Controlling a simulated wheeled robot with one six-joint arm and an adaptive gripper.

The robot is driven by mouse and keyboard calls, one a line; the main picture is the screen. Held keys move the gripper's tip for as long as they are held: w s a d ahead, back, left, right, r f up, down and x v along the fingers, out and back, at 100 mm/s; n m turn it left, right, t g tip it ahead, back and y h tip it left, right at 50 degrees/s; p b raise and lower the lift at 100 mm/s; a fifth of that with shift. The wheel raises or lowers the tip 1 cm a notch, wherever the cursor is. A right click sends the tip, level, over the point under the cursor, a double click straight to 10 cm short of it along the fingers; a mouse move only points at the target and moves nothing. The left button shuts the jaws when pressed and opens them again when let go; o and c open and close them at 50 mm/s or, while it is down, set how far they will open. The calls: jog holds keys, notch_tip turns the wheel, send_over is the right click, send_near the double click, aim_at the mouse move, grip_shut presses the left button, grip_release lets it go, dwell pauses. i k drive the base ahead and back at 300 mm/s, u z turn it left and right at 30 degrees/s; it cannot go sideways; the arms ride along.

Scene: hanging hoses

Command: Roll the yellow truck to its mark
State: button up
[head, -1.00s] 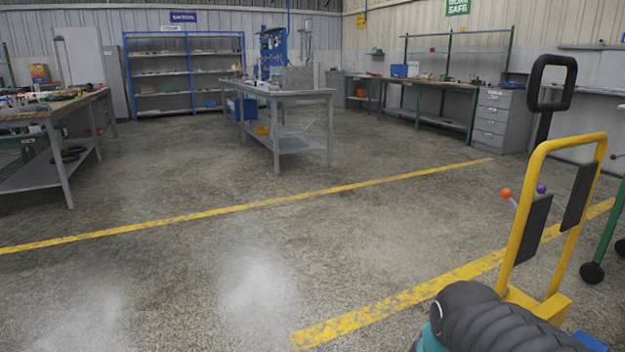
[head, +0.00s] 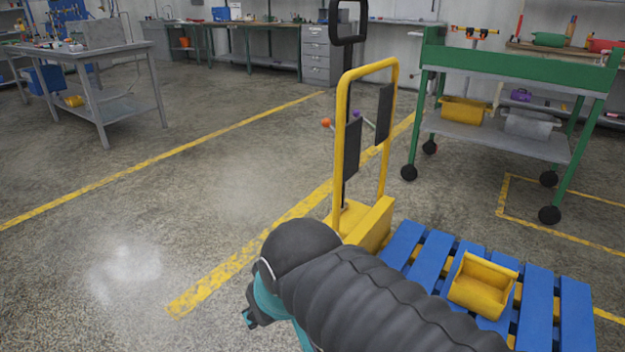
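The yellow truck (head: 381,218) stands at the centre right, with a tall yellow frame, a black loop handle (head: 347,24) on top and dark panels on the frame. A blue pallet (head: 405,243) lies right behind its base, with a yellow bin (head: 482,284) on it. My arm, in a black ribbed sleeve, crosses the front and hides part of the truck's base and pallet. My gripper (head: 250,318) shows only as a small dark tip beside a teal part, left of the truck and apart from its handle. Its fingers cannot be made out. Which floor marking is the truck's mark is unclear.
A green wheeled cart (head: 520,62) with bins on its lower shelf stands at the right, by a yellow floor outline (head: 503,192). Yellow lines (head: 215,275) cross the floor. A grey table (head: 110,50) stands at left. The floor between is clear.

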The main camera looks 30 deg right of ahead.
aim_at(349, 135)
jog(key=u, duration=0.6)
jog(key=i, duration=1.95)
jog(key=z, duration=2.1)
jog(key=i, duration=1)
jog(key=u, duration=0.55)
jog(key=i, duration=0.85)
jog(key=z, duration=0.3)
